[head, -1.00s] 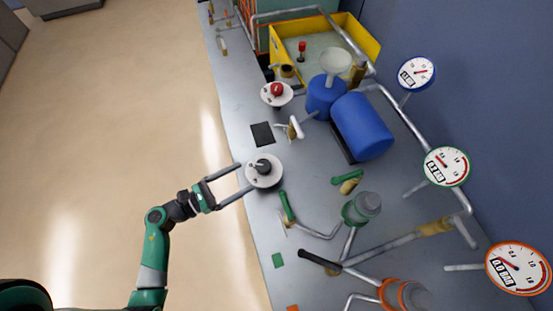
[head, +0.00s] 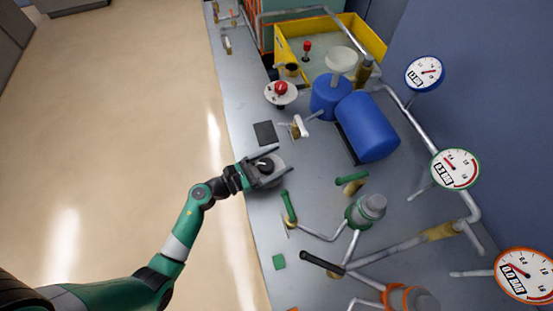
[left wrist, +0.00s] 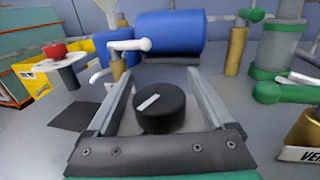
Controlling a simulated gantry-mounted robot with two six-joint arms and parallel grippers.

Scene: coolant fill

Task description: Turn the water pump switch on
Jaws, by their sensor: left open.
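The switch is a black round knob (left wrist: 160,108) with a pale pointer bar on top. In the head view the knob (head: 264,164) sits on a round light-grey base (head: 276,179), partly covered by my gripper. My left gripper (head: 278,165) is open, with one finger on each side of the knob. In the left wrist view the two fingers (left wrist: 162,95) flank the knob, with a visible gap on both sides. The pointer bar is slanted, its right end farther away. My right gripper is not in view.
A red knob on a white disc (head: 281,93) stands farther back. A white-handled valve (head: 298,127) and a green-handled valve (head: 289,205) are near the knob. A blue tank and motor (head: 367,127) stand behind. Gauges (head: 455,169) line the wall side. A dark square (head: 265,133) lies on the bench.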

